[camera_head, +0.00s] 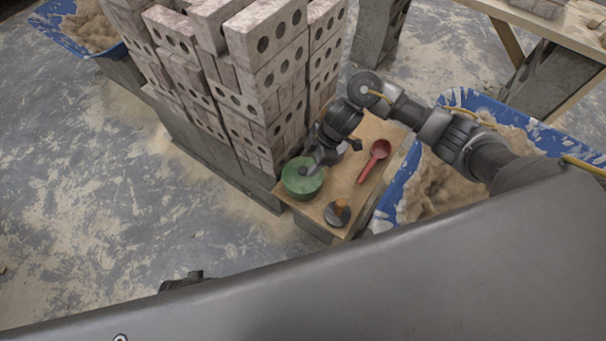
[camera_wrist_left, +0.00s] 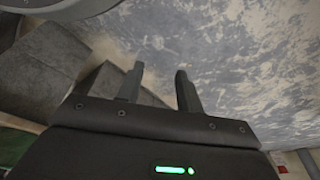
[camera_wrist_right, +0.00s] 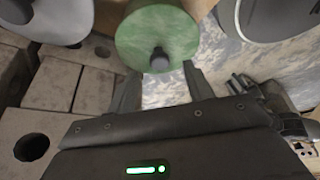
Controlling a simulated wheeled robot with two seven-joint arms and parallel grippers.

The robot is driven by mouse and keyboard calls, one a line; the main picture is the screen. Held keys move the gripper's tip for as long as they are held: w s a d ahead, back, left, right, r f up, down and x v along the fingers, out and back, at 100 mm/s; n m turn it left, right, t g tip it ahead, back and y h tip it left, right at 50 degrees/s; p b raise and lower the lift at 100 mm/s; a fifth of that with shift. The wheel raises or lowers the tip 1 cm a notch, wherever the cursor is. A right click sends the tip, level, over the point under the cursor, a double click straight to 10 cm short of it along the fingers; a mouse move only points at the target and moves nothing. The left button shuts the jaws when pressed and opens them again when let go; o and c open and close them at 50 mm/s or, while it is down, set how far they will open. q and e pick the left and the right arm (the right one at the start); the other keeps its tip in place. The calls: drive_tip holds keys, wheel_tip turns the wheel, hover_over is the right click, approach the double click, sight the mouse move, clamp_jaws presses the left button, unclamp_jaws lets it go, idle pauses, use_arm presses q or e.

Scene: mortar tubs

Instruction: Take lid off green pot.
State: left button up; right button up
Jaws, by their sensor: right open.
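The green pot (camera_head: 303,190) stands at the left corner of a small wooden board in the head view, with its lid (camera_wrist_right: 140,35) on. In the right wrist view the lid is a green disc with a dark knob (camera_wrist_right: 159,60) in its middle. My right gripper (camera_wrist_right: 162,78) is open, its fingers on either side of the line to the knob. Contact cannot be told. In the head view my right gripper (camera_head: 312,162) is over the pot and partly covers it. My left gripper (camera_wrist_left: 157,78) is open and empty, away from the pot.
A tall brick stack (camera_head: 262,75) stands close left of the pot. A blue tub of sand (camera_head: 395,190) is at the right. The floor at left is open.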

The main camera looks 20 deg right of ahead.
sight(304, 169)
drive_tip(key=x, duration=0.3)
drive_tip(key=shift+a+b, duration=0.1)
drive_tip(key=shift+b, duration=0.3)
drive_tip(key=shift+w+a+f, duration=0.1)
drive_tip(key=shift+a+f, duration=0.1)
drive_tip(key=shift+f, duration=0.35)
use_arm(q)
drive_tip(key=r, duration=0.2)
drive_tip(key=shift+w+r, duration=0.3)
drive_tip(key=shift+r, duration=0.1)
use_arm(e)
drive_tip(key=shift+c, duration=0.4)
drive_tip(key=c, duration=1)
